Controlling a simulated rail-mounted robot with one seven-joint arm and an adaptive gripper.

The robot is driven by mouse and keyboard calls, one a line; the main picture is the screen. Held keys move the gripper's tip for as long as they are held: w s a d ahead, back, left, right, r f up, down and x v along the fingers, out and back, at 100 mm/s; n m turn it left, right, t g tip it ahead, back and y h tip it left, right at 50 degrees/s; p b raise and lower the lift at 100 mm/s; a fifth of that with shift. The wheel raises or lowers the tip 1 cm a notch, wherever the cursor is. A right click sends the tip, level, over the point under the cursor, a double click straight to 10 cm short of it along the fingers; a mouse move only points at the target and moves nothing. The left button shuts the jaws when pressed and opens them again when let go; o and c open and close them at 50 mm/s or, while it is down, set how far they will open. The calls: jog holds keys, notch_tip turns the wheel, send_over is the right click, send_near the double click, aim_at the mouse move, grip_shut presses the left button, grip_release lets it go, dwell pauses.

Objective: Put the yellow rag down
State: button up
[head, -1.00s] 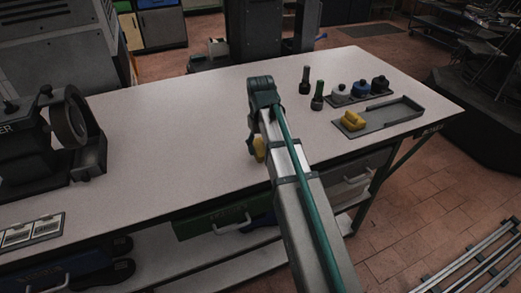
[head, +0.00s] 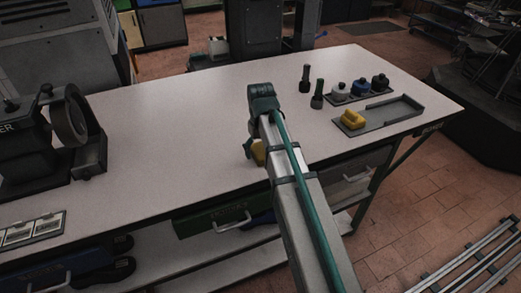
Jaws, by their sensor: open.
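The jaws are open. Contact between the jaws and the rag is not visible.
The bench top (head: 170,130) is clear left of my arm. A dark machine with a wheel (head: 68,122) stands at the far left. Two dark upright bottles (head: 317,95) and a rack of several round-topped containers (head: 360,88) stand at the back right.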

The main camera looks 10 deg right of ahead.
aim_at(261, 151)
notch_tip(261, 151, up, 12)
jog(key=b, duration=0.2)
jog(key=shift+r, duration=0.15)
dwell(0.4)
